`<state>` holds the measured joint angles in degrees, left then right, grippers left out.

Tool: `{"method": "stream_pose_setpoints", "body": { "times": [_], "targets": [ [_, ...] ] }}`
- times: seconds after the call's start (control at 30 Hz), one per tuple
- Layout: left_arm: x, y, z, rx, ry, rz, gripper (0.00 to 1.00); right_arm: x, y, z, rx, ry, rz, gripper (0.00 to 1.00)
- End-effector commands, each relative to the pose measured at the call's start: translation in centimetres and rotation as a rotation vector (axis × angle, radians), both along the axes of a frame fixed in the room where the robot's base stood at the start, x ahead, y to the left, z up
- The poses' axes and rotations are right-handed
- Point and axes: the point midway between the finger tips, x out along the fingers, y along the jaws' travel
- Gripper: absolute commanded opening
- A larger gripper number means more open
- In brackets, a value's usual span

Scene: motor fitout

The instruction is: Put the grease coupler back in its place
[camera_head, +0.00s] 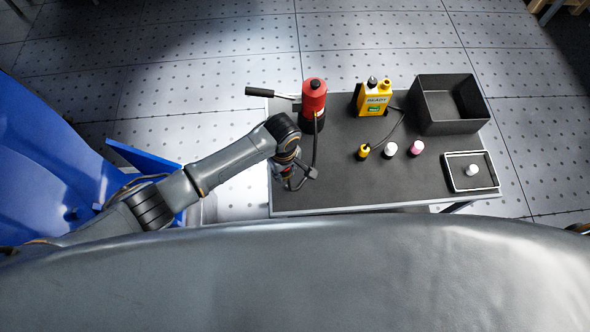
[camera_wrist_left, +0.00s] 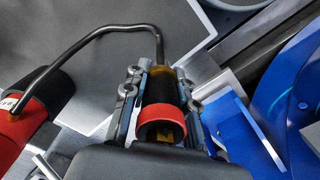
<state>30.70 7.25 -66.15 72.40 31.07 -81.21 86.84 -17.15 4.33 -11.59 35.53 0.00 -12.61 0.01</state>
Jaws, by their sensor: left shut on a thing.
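The grease coupler (camera_wrist_left: 160,95) has a black body, a red collar and a brass fitting, and a bent dark hose runs from it. My left gripper (camera_wrist_left: 160,108) is shut on it, one finger on each side. In the head view my left gripper (camera_head: 288,168) is over the left edge of the table, where the coupler is mostly hidden. The red grease pump (camera_head: 313,98) with a black lever handle stands at the table's back left, behind the gripper. The hose (camera_head: 315,145) hangs from it down to the gripper. My right gripper is not in view.
On the dark table (camera_head: 360,185) stand a yellow tester marked READY (camera_head: 374,98), yellow (camera_head: 363,152), white (camera_head: 389,148) and pink (camera_head: 416,147) capped pieces, an open black bin (camera_head: 445,118) and a small tray (camera_head: 456,184) holding a white piece. The front middle is clear. A blue structure (camera_head: 50,160) stands left.

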Motion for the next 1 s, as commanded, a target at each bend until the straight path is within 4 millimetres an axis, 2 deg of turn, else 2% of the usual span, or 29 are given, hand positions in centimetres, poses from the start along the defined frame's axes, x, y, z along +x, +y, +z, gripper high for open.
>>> {"method": "stream_pose_setpoints", "body": {
  "times": [0.27,0.47,0.7,1.0],
  "targets": [
    [0.0,-0.1,0.0,-0.001,0.000,-0.001,0.00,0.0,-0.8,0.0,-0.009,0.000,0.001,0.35],
    [0.0,-0.1,0.4,0.005,0.003,-0.003,0.00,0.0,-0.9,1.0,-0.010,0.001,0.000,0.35],
    [0.1,0.0,-2.4,0.007,0.002,-0.004,0.00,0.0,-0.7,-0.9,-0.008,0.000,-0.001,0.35],
    [0.1,-0.1,-4.9,0.006,0.001,-0.003,0.00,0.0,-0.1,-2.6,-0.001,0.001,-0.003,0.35]
  ]
}}
